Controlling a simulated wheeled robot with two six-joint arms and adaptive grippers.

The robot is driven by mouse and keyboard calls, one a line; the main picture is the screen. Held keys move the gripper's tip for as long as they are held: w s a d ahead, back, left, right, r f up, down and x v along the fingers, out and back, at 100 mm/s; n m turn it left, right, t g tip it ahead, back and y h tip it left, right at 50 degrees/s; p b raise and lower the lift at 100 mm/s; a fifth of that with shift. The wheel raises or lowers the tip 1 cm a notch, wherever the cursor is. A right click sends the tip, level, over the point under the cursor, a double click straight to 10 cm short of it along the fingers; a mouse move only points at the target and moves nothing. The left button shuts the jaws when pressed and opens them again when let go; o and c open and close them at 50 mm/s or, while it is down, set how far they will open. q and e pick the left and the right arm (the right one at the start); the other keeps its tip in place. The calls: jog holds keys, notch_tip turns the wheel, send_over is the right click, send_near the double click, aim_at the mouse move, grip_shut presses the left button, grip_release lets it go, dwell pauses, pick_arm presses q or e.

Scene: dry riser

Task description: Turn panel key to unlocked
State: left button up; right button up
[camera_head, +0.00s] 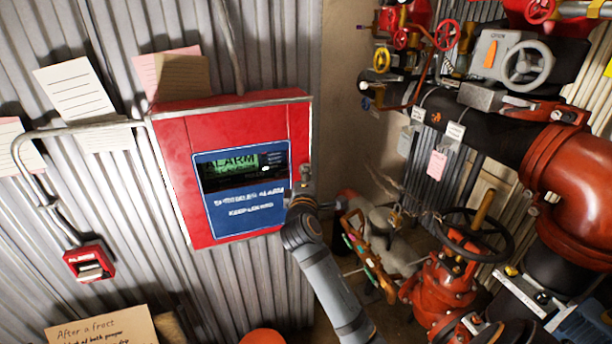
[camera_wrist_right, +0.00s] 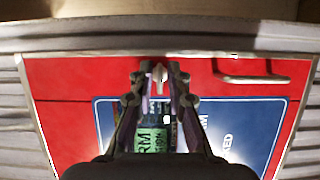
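The red alarm panel (camera_head: 175,150) hangs on the corrugated wall in the head view. Its blue face (camera_head: 230,222) carries a lit green alarm display (camera_head: 232,165) and white lettering. My right gripper (camera_head: 304,182) is in front of the panel's right edge. In the wrist view the panel's red front (camera_wrist_right: 75,80) lies beyond my right gripper (camera_wrist_right: 158,76). Its two fingers stand apart, one on each side of a small silver key (camera_wrist_right: 158,72). I cannot tell whether either finger touches the key. The key's lock position is too small to read. My left gripper is not in view.
A metal handle (camera_wrist_right: 250,78) shows on the panel in the wrist view. Black and red pipework with valves (camera_head: 445,285) fills the right side. A small red call box (camera_head: 90,262) and pinned notes (camera_head: 82,90) are on the wall at left.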

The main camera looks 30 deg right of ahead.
jog(key=shift+o, duration=0.6)
jog(key=v, duration=0.7)
jog(key=shift+s+a, duration=0.2)
jog(key=shift+d, duration=0.1)
